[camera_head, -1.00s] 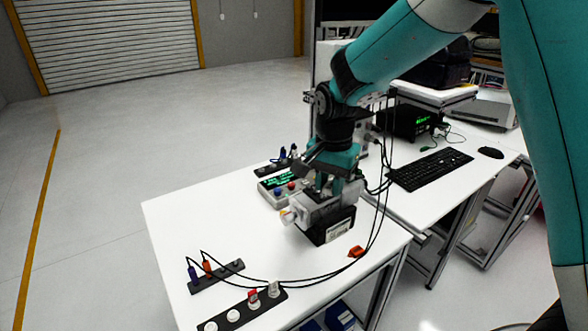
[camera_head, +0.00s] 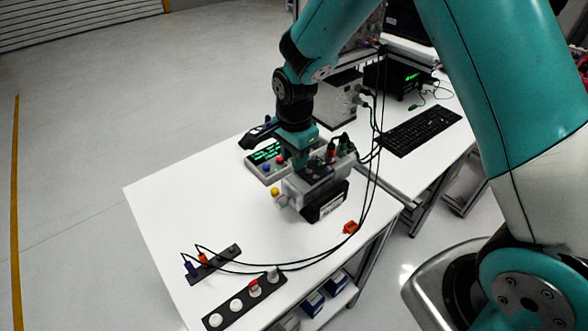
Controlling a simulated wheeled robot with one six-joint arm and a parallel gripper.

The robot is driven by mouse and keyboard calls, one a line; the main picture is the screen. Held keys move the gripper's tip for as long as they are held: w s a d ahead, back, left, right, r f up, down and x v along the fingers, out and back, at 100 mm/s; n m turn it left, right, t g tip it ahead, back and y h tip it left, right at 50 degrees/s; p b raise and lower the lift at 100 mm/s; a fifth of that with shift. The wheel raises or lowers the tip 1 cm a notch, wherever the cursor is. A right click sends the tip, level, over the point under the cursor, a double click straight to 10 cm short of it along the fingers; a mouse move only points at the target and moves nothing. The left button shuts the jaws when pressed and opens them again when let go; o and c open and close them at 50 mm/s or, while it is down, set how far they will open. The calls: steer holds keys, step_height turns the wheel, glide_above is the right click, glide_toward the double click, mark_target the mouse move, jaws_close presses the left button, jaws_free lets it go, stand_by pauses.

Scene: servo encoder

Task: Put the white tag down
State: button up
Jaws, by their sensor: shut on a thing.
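My gripper (camera_head: 302,163) points down at the back left of the boxy grey servo unit (camera_head: 301,190), over or just behind its top. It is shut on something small. The held thing is hidden by the fingers and the unit, and I cannot make out the white tag for certain. I cannot tell whether the fingers touch the unit. The unit lies on the white table (camera_head: 160,210), with a yellow-capped end (camera_head: 275,192) at left and a black end with a pale label (camera_head: 326,203) at right.
A control box with a green display (camera_head: 265,152) stands behind. An orange-red piece (camera_head: 350,227) lies near the right edge. Black strips hold coloured plugs (camera_head: 203,260) and round pieces (camera_head: 236,304) in front. Black cables loop across the right side. The table's left part is clear.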

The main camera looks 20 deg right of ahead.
mark_target(294, 183)
steer(key=shift+f+p, duration=0.65)
steer(key=shift+f, duration=2.4)
steer(key=shift+f, duration=0.15)
steer(key=o, duration=0.9)
